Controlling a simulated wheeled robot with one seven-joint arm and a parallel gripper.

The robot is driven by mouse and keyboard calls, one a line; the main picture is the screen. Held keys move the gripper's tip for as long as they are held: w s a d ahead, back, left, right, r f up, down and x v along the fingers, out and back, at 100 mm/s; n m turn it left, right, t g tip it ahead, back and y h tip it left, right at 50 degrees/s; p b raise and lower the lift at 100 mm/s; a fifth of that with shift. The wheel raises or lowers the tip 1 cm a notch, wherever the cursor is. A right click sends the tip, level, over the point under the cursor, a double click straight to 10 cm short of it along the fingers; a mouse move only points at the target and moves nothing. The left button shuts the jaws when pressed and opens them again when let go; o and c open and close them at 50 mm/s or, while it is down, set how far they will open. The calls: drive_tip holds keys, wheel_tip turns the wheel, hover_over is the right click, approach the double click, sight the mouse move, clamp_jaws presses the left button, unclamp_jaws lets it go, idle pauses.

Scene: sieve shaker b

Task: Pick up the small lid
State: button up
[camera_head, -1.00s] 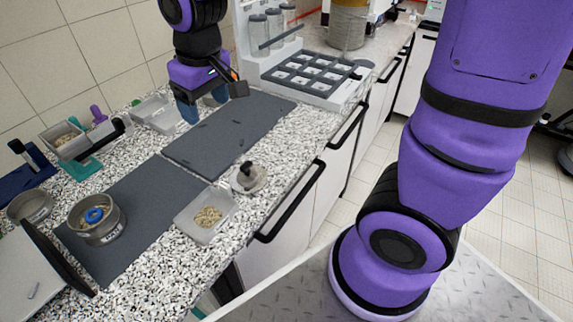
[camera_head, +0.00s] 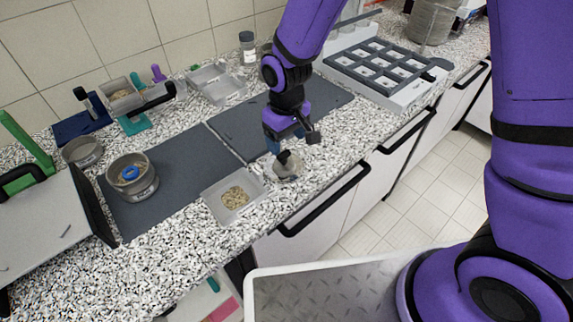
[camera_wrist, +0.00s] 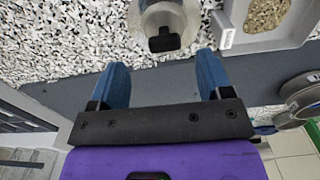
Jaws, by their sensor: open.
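The small lid (camera_head: 288,172) is a round grey metal disc with an upright black knob. It lies on the speckled counter, right of a clear tray of grains. In the wrist view the lid (camera_wrist: 183,14) is at the top centre, partly cut off, with its knob toward my fingers. My gripper (camera_head: 284,138) is above and just behind the lid in the head view. Its two blue fingers are apart and empty in the wrist view (camera_wrist: 163,68), with the knob slightly beyond their tips and roughly centred between them.
The clear tray (camera_head: 211,204) of grains stands close left of the lid. A sieve pan (camera_head: 145,187) with a blue ring stands on the dark mat (camera_head: 183,158). A white rack (camera_head: 398,98) is at the back right. The counter's front edge with black handles is near the lid.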

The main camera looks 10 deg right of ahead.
sight(284, 153)
drive_tip(key=shift+a+f, duration=0.15)
drive_tip(key=shift+f, duration=1.35)
drive_tip(key=shift+a+f, duration=0.15)
drive_tip(key=shift+f, duration=1.35)
drive_tip(key=c, duration=1.1)
